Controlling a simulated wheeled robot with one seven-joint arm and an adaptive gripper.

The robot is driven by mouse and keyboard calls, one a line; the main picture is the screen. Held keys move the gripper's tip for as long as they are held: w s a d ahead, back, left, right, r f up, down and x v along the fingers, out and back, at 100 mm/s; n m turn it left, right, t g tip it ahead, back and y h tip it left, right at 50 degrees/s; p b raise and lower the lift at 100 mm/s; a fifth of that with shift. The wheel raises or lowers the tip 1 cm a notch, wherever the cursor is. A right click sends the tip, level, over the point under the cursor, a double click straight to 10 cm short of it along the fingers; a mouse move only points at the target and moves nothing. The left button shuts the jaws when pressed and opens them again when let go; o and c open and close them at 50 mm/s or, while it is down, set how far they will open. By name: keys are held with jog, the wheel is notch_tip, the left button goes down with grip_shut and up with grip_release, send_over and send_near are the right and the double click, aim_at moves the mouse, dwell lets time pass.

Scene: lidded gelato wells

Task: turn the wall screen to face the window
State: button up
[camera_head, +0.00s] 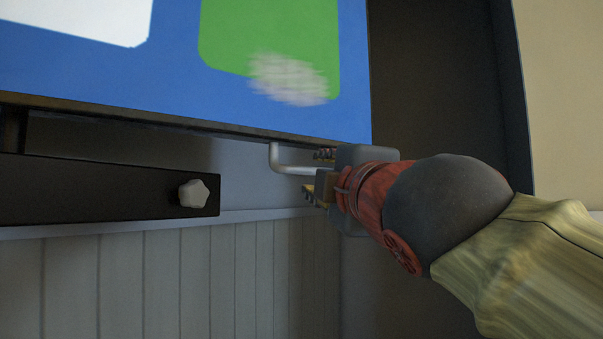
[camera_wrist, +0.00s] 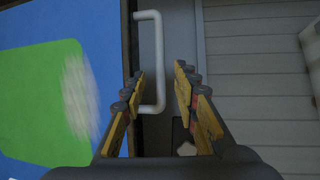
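The wall screen (camera_head: 100,80) fills the upper left of the head view, blue with a green and a white patch; it is on the left of the wrist view (camera_wrist: 60,28). A pale bar handle (camera_head: 276,158) hangs below its lower edge near the right corner. In the wrist view the handle (camera_wrist: 158,45) runs between my fingers. My gripper (camera_head: 315,173) is at the handle with its fingers apart, one on each side of the bar. In the wrist view my gripper (camera_wrist: 159,76) shows gaps beside the bar. No window is visible.
A dark bracket arm (camera_head: 90,190) with a pale lobed knob (camera_head: 193,194) sits below the screen at left. Panelled wall (camera_head: 160,285) lies beneath. A dark recess (camera_head: 435,75) is right of the screen, with a beige wall (camera_head: 560,90) beyond.

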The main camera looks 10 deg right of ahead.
jog(key=shift+v, duration=2.25)
notch_tip(320, 180, down, 31)
jog(key=d+m+g+h, duration=0.1)
jog(key=d+m+g, duration=0.1)
jog(key=m+g, duration=0.75)
jog(key=s+d+f+m+g, duration=0.1)
jog(key=s+f, duration=0.3)
jog(key=f, duration=0.4)
jog(key=s+d+f+m+g+p, duration=0.1)
jog(key=s+f+m, duration=0.3)
jog(key=f, duration=0.5)
jog(key=s+d+f+m+g, duration=0.3)
jog(key=s+f, duration=0.3)
jog(key=f, duration=0.3)
jog(key=shift+s+f, duration=0.15)
jog(key=shift+s, duration=0.05)
jog(key=shift+m, duration=0.25)
